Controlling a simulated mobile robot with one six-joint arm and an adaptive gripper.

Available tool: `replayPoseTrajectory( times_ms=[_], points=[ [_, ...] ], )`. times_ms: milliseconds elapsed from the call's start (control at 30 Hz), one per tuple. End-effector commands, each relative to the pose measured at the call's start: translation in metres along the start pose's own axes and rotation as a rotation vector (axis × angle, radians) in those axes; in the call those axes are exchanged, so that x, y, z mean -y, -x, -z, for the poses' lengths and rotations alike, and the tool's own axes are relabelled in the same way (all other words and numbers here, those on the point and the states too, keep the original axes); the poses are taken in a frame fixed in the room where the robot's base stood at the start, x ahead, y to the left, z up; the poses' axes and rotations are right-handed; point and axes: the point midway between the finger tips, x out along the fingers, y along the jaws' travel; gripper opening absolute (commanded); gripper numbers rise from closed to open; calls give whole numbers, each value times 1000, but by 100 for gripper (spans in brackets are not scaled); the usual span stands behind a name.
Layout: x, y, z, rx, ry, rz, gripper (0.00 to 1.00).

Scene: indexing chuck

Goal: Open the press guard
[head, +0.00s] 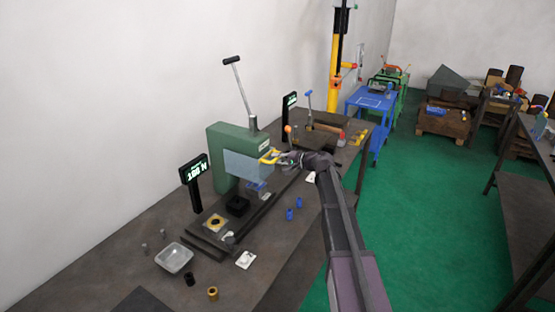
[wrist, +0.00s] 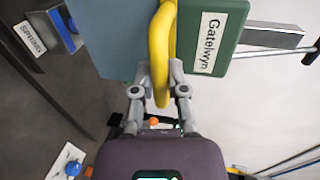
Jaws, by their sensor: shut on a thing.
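The green press (head: 222,143) stands on the bench and also shows in the wrist view (wrist: 228,50), with a "Gatelwyn" label. Its guard is a see-through bluish panel (head: 245,166), upright at the press front. In the wrist view the panel (wrist: 110,35) fills the upper left. The yellow guard handle (head: 269,156) is at the panel's right side. My gripper (head: 279,158) reaches it from the right. In the wrist view my gripper (wrist: 157,82) is shut on the yellow handle (wrist: 162,45), which passes between the fingers.
A "100 N" display (head: 196,169) stands left of the press. A black block (head: 237,206), a clear tray (head: 174,258) and blue pieces (head: 289,214) are on the bench (head: 130,272). A wall lies behind. Green floor (head: 430,210) is open at the right.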

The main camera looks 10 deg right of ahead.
Motion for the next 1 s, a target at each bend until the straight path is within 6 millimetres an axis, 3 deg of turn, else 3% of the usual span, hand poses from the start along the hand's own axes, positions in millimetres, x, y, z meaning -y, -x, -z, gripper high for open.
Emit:
replayPoseTrajectory(
  times_ms=[333,367,467,1000],
  points=[
    [2,0,1,-1,-1,2,0],
    [2,0,1,-1,-1,2,24],
    [2,0,1,-1,-1,2,54],
    [-2,-1,0,0,0,0,54]
  ],
)
